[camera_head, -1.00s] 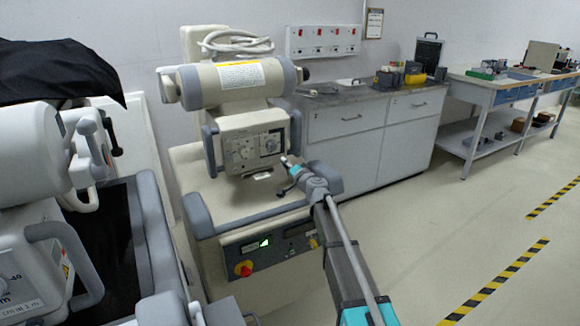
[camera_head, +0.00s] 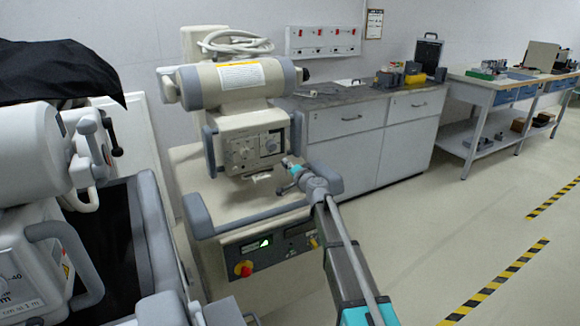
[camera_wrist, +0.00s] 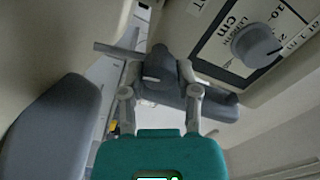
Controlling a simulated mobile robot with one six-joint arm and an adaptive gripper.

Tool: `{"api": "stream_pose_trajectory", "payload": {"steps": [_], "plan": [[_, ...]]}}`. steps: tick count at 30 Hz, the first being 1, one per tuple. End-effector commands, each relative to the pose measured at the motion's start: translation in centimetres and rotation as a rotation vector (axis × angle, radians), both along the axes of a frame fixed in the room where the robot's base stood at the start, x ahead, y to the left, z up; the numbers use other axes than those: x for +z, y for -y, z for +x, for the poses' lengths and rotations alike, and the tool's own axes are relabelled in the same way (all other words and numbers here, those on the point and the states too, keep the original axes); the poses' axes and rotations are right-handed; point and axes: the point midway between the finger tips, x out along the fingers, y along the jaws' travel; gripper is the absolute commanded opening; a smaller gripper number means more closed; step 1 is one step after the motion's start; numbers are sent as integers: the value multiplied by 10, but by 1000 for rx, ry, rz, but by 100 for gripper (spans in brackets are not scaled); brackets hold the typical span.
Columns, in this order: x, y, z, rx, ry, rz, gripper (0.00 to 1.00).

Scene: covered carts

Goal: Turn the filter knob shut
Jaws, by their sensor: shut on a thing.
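A dark grey knob (camera_wrist: 160,67) sits between my two fingertips in the wrist view. I take it to be the filter knob. My gripper (camera_wrist: 160,76) is shut on it, with one finger on each side. In the head view my gripper (camera_head: 287,163) is at the lower right of the beige collimator housing (camera_head: 226,128), and the held knob cannot be made out there. The collimator's control panel (camera_head: 253,147) faces the camera. Another grey knob (camera_wrist: 256,44), beside the "cm LENGTH" print, is apart from my fingers.
Grey handles (camera_head: 296,133) flank the collimator close to my gripper. A second cart (camera_head: 160,235) stands at left.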

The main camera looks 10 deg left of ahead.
Motion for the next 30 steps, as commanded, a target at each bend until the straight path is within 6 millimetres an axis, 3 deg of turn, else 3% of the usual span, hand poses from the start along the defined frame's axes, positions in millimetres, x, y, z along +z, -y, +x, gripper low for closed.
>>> {"api": "stream_pose_trajectory", "payload": {"steps": [30], "plan": [[-1, -3, 4, 7, -501, 745, 0]]}}
